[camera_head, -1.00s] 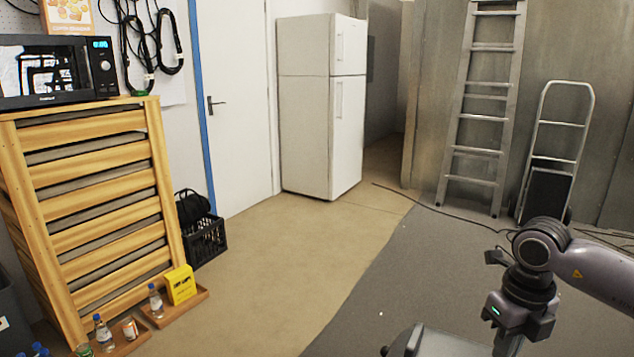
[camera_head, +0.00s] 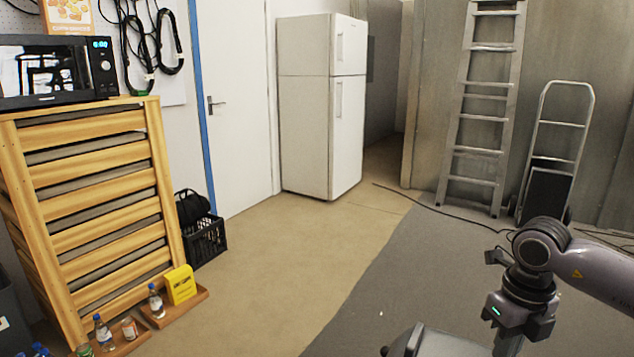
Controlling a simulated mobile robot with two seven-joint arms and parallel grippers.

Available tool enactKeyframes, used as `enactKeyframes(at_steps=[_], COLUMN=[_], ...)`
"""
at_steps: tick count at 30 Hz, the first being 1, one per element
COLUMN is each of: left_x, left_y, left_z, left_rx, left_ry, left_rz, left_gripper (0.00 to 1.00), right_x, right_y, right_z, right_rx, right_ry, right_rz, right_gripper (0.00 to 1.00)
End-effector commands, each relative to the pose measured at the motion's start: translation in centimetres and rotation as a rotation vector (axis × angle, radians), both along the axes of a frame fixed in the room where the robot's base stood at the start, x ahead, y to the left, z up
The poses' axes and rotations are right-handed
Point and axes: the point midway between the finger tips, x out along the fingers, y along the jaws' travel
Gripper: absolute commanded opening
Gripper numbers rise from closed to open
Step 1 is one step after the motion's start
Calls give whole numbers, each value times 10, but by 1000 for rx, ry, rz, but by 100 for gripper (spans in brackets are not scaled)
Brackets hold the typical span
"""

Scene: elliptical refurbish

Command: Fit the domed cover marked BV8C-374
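No domed cover and no marking BV8C-374 can be made out in the head view. My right arm comes in from the right edge, and its wrist bends down toward the bottom edge. The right gripper's fingertips are below the frame. My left arm and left gripper do not show.
A wooden slatted cabinet (camera_head: 100,185) with a microwave (camera_head: 50,72) stands at left. Low wooden trays (camera_head: 190,308) hold bottles, a can and a yellow box (camera_head: 181,284). A black crate (camera_head: 205,240), white fridge (camera_head: 305,135), ladder (camera_head: 460,155) and hand truck (camera_head: 535,165) stand farther back. Middle floor is clear.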

Motion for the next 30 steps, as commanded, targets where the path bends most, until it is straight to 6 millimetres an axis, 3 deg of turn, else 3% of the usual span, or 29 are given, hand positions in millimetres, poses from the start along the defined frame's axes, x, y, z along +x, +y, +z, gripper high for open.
enactKeyframes(at_steps=[8,30], left_x=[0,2], left_y=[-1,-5], left_z=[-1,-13], left_rx=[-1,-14], left_ry=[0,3], left_rz=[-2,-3], left_gripper=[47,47], right_x=[0,0], right_y=[0,0], right_z=[-1,-31], right_rx=[0,0], right_ry=[0,0], right_rz=[0,0], right_gripper=[0,0])
